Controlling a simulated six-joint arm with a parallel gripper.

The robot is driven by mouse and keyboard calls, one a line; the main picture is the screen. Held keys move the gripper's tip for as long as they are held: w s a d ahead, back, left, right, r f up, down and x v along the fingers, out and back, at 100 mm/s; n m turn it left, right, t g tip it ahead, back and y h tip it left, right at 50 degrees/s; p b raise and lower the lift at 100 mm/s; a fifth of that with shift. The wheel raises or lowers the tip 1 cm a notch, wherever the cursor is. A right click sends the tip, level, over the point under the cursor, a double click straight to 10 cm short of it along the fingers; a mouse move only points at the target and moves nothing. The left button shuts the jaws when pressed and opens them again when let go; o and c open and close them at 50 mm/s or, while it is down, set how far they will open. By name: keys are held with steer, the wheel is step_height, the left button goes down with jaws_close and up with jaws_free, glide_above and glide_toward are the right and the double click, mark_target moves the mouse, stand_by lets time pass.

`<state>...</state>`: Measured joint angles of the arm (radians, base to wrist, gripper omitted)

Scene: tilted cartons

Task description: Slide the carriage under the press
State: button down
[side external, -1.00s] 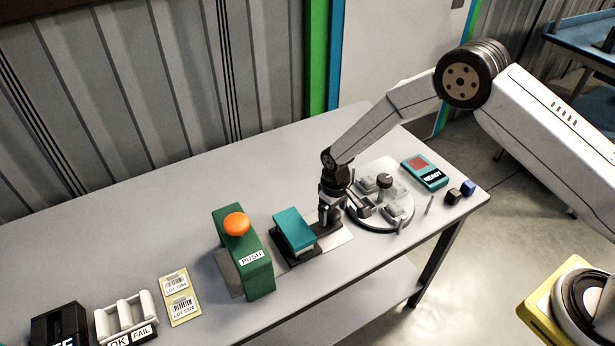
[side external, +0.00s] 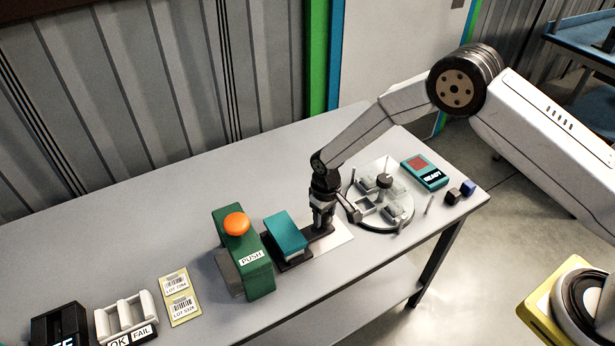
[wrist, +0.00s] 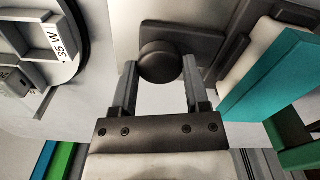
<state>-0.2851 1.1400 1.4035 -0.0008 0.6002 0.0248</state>
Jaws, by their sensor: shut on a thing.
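The carriage is a dark flat base (side external: 291,262) carrying a teal-topped block (side external: 286,234), with a round dark knob (wrist: 160,60) at its right end. The press is a green upright body (side external: 258,277) with an orange button (side external: 237,224) and a PUSH label. My gripper (side external: 322,228) points down at the carriage's right end. In the wrist view my gripper (wrist: 160,72) is shut on the knob. The teal-topped block is close to the press's right side; the press hides whether the carriage's front end is inside it.
A pale strip (side external: 335,238) lies right of the carriage. A round fixture (side external: 398,222) with pegs and pale blocks stands to the right, with a teal READY device (side external: 424,172) behind it. Label cards (side external: 180,300) and a white OK/FAIL rack (side external: 127,318) lie left. The back of the table is clear.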

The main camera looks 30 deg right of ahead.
mark_target(285, 230)
steer(key=a, duration=1.1)
steer(key=shift+w, duration=0.1)
steer(key=shift+a+r, duration=0.1)
steer(key=shift+c, duration=0.4)
jaws_free()
steer(key=shift+r, duration=3.85)
